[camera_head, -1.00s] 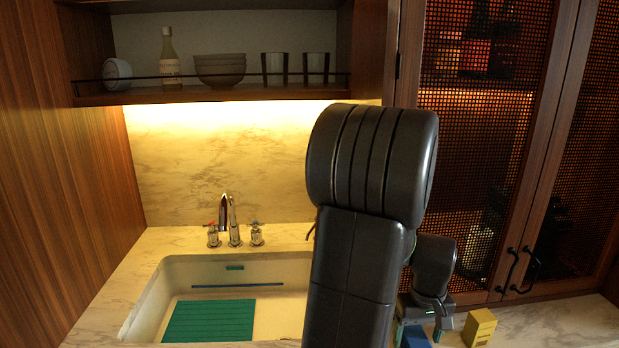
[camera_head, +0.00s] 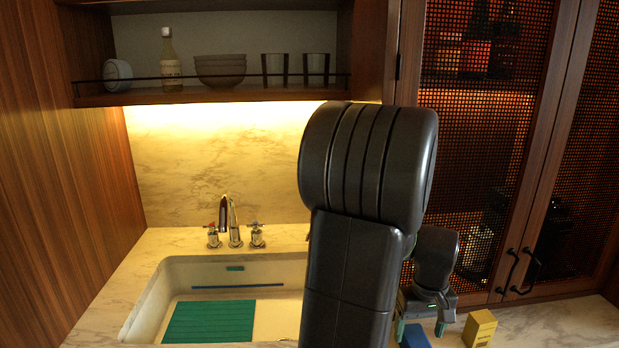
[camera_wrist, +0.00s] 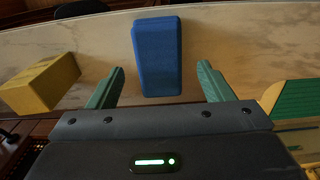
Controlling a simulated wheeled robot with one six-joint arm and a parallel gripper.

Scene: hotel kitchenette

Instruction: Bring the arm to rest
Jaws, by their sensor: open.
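My gripper (camera_head: 420,328) is at the lower right of the head view, partly hidden behind my own dark arm link. In the wrist view its two green fingers (camera_wrist: 162,68) are spread apart with nothing held. A blue block (camera_wrist: 157,55) stands on the marble counter beyond the fingers, in line with the gap between them. The blue block (camera_head: 415,337) also shows at the bottom edge of the head view. My arm is raised and bent, and its large link covers the middle of the head view.
A yellow block (camera_head: 479,328) stands on the counter right of the gripper. The sink (camera_head: 160,300) with a green ribbed mat (camera_head: 210,321) and a faucet (camera_head: 231,222) is at left. A shelf (camera_head: 210,96) with bowls and glasses is above; mesh cabinet doors (camera_head: 490,150) are at right.

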